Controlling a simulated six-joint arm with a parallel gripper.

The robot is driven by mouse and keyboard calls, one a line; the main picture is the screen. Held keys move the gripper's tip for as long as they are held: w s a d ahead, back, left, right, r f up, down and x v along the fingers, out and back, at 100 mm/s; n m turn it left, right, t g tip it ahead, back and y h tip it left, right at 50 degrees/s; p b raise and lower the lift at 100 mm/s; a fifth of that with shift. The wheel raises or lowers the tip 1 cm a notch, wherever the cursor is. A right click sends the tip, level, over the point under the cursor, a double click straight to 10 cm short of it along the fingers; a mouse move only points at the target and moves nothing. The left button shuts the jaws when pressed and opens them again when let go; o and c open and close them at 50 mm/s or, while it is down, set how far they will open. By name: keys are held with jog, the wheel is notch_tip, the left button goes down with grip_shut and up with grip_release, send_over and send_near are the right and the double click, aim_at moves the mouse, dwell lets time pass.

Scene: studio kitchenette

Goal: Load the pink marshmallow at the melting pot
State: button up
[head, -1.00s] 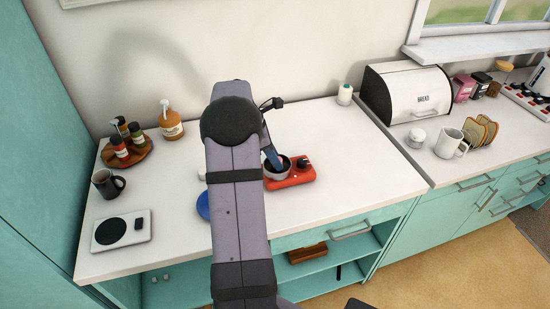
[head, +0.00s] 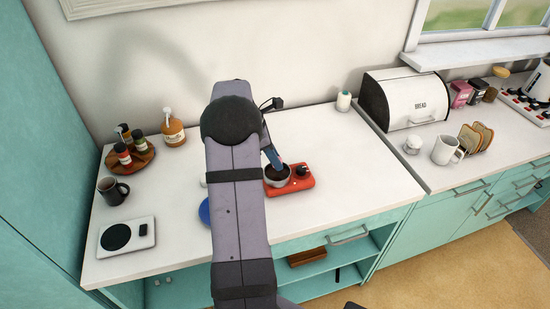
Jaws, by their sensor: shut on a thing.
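A small metal pot (head: 278,179) with dark contents sits on a red burner unit (head: 303,183) with a dark knob on the counter. My gripper (head: 276,165) is at the pot's back edge, its blue-grey end pointing down over the opening. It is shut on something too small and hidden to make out. I cannot tell whether its tip touches the pot. No pink marshmallow shows in the head view. My arm covers part of the counter left of the pot.
A blue round thing (head: 204,211) and a small white thing show beside my arm, partly hidden. A white scale (head: 127,236), a dark mug (head: 113,190) and a bottle tray (head: 133,158) stand at left. A bread box (head: 413,98) stands at right. The counter right of the burner is clear.

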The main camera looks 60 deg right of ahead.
jog(key=shift+r+p, duration=1.55)
jog(key=shift+r, duration=0.2)
jog(key=shift+w, duration=0.1)
